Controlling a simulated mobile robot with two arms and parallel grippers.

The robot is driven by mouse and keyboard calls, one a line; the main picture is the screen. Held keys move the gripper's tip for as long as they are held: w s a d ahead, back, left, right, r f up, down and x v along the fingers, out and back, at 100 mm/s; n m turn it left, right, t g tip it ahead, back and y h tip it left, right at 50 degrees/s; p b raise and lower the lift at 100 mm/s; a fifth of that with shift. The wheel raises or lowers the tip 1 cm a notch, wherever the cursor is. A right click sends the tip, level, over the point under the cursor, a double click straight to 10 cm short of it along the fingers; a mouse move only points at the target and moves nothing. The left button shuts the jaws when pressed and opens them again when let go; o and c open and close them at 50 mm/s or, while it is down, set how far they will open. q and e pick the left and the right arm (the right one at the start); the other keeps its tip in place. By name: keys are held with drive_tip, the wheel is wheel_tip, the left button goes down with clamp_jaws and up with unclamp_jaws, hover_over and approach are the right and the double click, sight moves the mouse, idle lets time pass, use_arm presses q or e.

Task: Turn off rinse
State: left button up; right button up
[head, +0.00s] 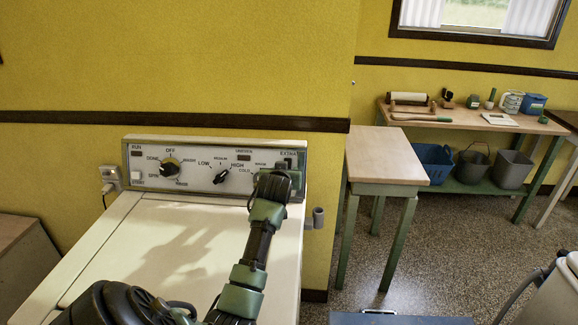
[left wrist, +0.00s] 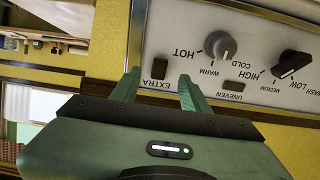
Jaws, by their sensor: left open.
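The washer's control panel (head: 215,168) stands at the back of the white machine top. A small dark switch marked EXTRA sits at its right end, and it shows in the left wrist view (left wrist: 159,68), where the panel appears upside down. The word "rinse" is not readable beside it. My left gripper (head: 284,180) is at the panel's right end. In the left wrist view my left gripper (left wrist: 160,88) is open, its two green fingers on either side of the switch, with nothing between them. I cannot tell whether they touch the panel. My right gripper is not in view.
The grey temperature knob (left wrist: 220,45) is near the fingers. A black load knob (left wrist: 291,64) and, farther left, a cycle dial (head: 169,166) share the panel. A wooden side table (head: 385,158) stands right of the washer. A workbench (head: 455,120) holds tools, with buckets below.

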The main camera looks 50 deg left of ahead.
use_arm(q)
drive_tip(key=x, duration=0.6)
drive_tip(key=shift+p, duration=0.4)
drive_tip(key=shift+c, duration=0.3)
